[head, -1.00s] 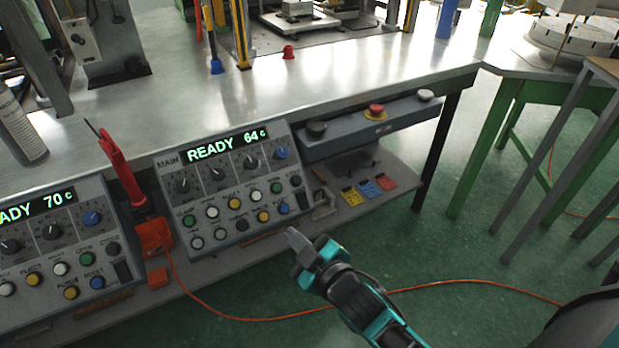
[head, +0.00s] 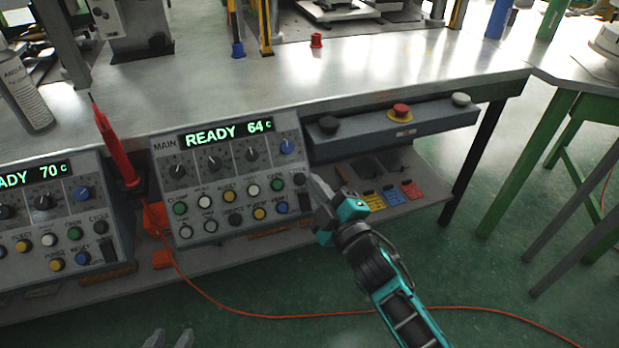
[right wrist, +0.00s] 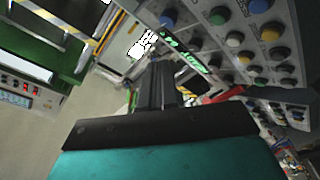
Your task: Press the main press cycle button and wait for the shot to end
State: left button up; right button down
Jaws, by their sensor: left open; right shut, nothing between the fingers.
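The main press panel (head: 222,160) is a grey box on the lower shelf, marked MAIN, with a green display (head: 228,133) reading READY 64 c. A dark button (head: 300,179) sits at the right end of its upper button row; its label is too small to read surely. My right gripper (head: 315,186) is shut and empty, its tip close beside that button; contact cannot be told. In the right wrist view its dark fingers (right wrist: 157,88) are together, with panel buttons at upper right. My left gripper (head: 169,340) is open and empty at the bottom edge.
A second panel (head: 35,205) reading 70 c stands at left. A red tool (head: 117,150) stands between the panels. A grey bar (head: 365,136) carries a red stop button (head: 400,111) and two round knobs. An orange cable (head: 230,308) crosses the green floor.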

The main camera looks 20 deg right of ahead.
aim_at(300, 179)
dwell(0.4)
jog(key=w+f+b, duration=0.2)
jog(key=w+b, duration=0.1)
jog(key=w+f+b, duration=0.3)
jog(key=b, duration=0.1)
jog(key=shift+w+a+f, duration=0.1)
jog(key=shift+w+f, duration=0.15)
jog(key=shift+w, duration=0.2)
dwell(0.6)
jog(key=shift+f, duration=0.1)
dwell(1.2)
jog(key=shift+w+f+b, duration=0.2)
jog(key=shift+w+b, duration=0.1)
jog(key=shift+b, duration=0.1)
